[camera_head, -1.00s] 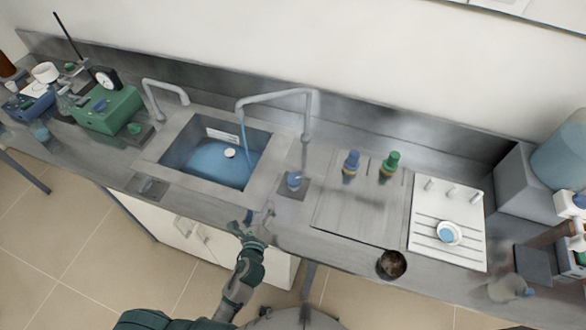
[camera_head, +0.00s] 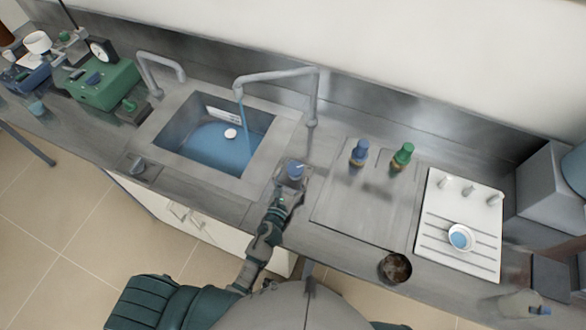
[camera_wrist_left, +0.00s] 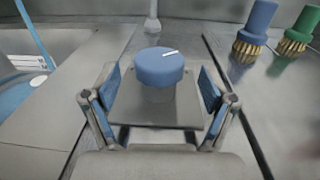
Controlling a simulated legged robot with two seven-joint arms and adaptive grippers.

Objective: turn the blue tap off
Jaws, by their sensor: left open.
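The blue tap knob (camera_head: 296,170) stands on a grey plate on the counter, right of the sink. In the left wrist view the blue knob (camera_wrist_left: 159,67) has a white mark on its top pointing to the right. My left gripper (camera_head: 287,185) is just in front of the knob. In the left wrist view my left gripper's fingers (camera_wrist_left: 157,92) are spread, one on each side of the knob, apart from it. A blue stream of water (camera_head: 243,125) falls from the right-hand spout (camera_head: 275,76) into the sink (camera_head: 212,140). My right gripper is not in view.
Blue (camera_head: 359,153) and green (camera_head: 402,157) brushes stand right of the knob. A white drying rack (camera_head: 440,225) with a bowl (camera_head: 461,238) lies further right. A grey knob (camera_head: 138,166) sits left of the sink. Green equipment (camera_head: 104,86) stands at the left.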

